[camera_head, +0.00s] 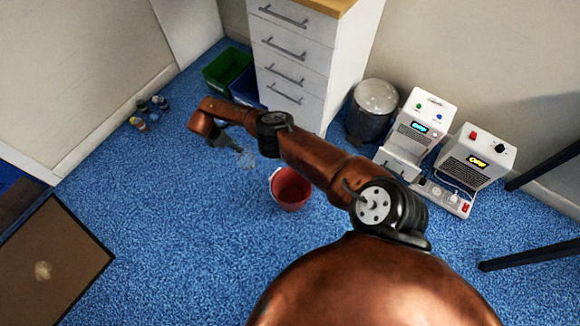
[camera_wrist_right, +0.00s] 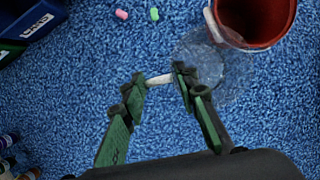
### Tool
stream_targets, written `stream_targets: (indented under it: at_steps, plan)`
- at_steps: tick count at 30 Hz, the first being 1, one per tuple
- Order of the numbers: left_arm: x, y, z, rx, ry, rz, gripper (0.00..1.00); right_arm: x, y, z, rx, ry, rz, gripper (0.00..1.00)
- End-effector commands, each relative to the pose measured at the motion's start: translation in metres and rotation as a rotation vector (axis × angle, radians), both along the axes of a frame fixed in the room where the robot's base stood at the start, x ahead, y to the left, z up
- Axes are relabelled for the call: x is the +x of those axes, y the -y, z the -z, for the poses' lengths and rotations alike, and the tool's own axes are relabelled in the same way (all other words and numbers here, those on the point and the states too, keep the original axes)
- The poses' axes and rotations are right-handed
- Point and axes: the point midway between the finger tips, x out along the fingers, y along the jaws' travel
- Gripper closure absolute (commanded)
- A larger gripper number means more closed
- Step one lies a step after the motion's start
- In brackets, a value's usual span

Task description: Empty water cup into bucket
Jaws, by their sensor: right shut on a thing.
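A red bucket (camera_head: 290,190) stands on the blue carpet, open at the top; part of it shows in the wrist view (camera_wrist_right: 262,38) at the upper right, with a white handle. My right gripper (camera_head: 228,138) is shut on a clear water cup (camera_head: 246,158), up and left of the bucket in the head view. In the wrist view the cup (camera_wrist_right: 222,75) is a faint transparent shape beside the right finger and overlaps the bucket's near edge. A pale piece shows between the fingers (camera_wrist_right: 160,79). I cannot tell how much water the cup holds. My left gripper is not in view.
A green bin (camera_head: 226,68) and a blue bin (camera_head: 246,88) stand beside the white drawer unit (camera_head: 295,60). A metal trash can (camera_head: 370,110) and two white machines (camera_head: 415,130) stand right. Small pink (camera_wrist_right: 121,14) and green (camera_wrist_right: 154,14) pieces lie on the carpet.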

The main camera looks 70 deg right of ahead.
Motion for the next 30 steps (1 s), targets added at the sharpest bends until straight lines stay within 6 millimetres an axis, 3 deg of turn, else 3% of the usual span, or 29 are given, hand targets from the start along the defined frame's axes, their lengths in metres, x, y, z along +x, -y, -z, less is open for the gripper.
stream_targets:
  at_steps: [6, 15, 26, 30]
  plan:
    - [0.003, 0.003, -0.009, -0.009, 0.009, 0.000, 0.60, -0.045, 0.021, 0.045, 0.001, -0.002, 0.312, 1.00]
    - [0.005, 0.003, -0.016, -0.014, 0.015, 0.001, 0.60, -0.081, 0.034, 0.072, -0.002, 0.003, 0.520, 1.00]
    - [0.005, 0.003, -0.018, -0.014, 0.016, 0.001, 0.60, -0.084, 0.035, 0.075, -0.007, 0.008, 0.550, 1.00]
    - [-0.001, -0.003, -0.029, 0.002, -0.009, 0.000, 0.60, -0.082, 0.033, 0.069, -0.007, 0.035, 0.551, 1.00]
